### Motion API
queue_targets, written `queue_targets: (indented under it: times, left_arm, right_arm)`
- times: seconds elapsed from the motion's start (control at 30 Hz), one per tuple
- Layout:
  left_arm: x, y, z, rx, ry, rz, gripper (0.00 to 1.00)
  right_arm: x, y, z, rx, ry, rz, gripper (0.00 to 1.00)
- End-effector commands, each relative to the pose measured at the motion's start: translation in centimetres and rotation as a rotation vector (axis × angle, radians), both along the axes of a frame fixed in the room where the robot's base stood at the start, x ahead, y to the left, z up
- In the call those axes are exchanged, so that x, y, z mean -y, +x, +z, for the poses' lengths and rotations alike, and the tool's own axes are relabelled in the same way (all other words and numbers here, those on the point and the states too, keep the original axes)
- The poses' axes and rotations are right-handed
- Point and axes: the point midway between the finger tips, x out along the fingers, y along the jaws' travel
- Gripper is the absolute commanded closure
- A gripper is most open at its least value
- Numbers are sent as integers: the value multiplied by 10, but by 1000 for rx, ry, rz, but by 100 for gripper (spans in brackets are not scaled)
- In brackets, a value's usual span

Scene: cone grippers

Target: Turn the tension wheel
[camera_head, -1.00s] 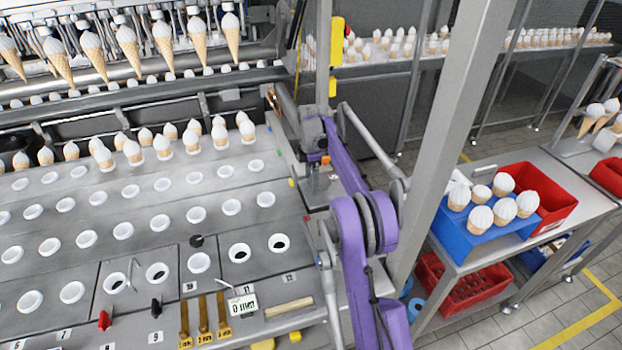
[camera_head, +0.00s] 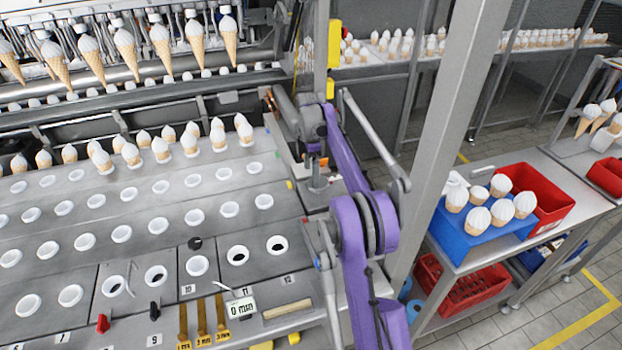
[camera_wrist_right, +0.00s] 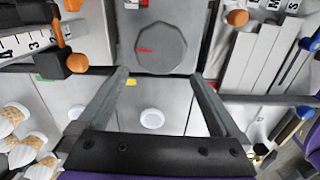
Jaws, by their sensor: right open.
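A grey many-sided wheel (camera_wrist_right: 160,48) with a short red mark on its face shows at the top middle of the right wrist view; I take it as the tension wheel. My right gripper (camera_wrist_right: 160,75) is open, its two grey fingers spread. The fingertips lie at the lower left and lower right of the wheel in that view; I cannot tell whether they touch it. Nothing is seen held between them. In the head view the right gripper (camera_head: 314,152) is small and partly hidden at the end of my purple arm, by the machine's right edge. My left gripper is not in view.
The machine's plate (camera_head: 110,225) with white-rimmed holes and cones lies left of my arm. A metal post (camera_head: 447,130) stands close on its right. A blue crate (camera_head: 470,242) and a red bin (camera_head: 545,195) sit on the right table. A white round piece (camera_wrist_right: 152,118) lies below the wheel.

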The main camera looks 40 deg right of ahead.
Motion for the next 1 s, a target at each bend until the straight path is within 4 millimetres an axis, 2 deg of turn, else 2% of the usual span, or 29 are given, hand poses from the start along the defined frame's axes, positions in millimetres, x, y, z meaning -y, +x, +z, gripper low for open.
queue_targets:
  times: [0.03,0.1,0.33,0.5,1.0]
  left_arm:
    - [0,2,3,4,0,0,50]
    - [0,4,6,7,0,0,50]
    - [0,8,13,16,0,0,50]
    - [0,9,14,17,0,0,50]
    - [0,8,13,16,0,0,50]
  right_arm:
    - [1,1,14,2,-1,-1,0]
    - [1,1,29,2,-1,-1,0]
    - [2,0,62,2,-1,-1,0]
    - [2,-1,68,0,0,-1,0]
    - [1,-1,68,0,0,-2,0]
